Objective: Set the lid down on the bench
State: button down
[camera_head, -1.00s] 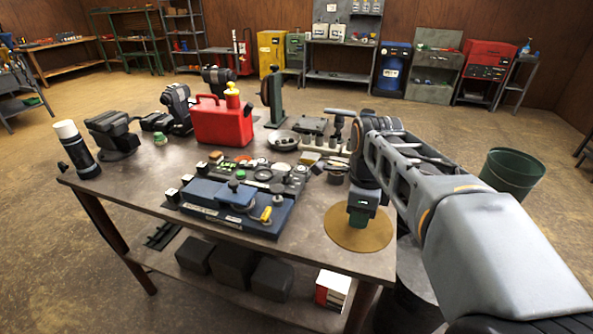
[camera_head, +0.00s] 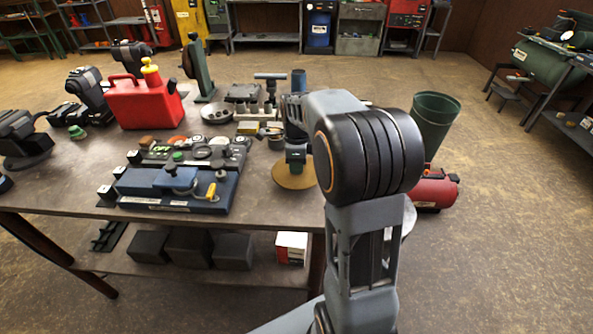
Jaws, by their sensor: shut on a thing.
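The lid (camera_head: 290,182) is a round, flat, tan disc with a green part in its middle. It is near the right end of the bench (camera_head: 270,215), and it looks level. My gripper (camera_head: 295,163) is right above the lid's middle, pointing down, shut on the green part. I cannot tell whether the lid touches the bench top or hangs just above it. My arm hides the bench's right end and part of the lid's right side.
Left of the lid is a blue box-like unit (camera_head: 170,190) with a panel of small parts behind it. A red can (camera_head: 143,103) and several bench tools stand farther back. Bare bench top lies in front of the lid. A green bin (camera_head: 435,120) stands on the floor at right.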

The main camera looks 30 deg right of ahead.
jog(key=shift+w+d+f, duration=0.1)
jog(key=shift+w+f, duration=0.1)
jog(key=shift+f, duration=1.65)
jog(key=shift+f, duration=0.1)
jog(key=shift+f, duration=0.15)
jog(key=c, duration=0.9)
grip_release()
jog(key=shift+c, duration=0.2)
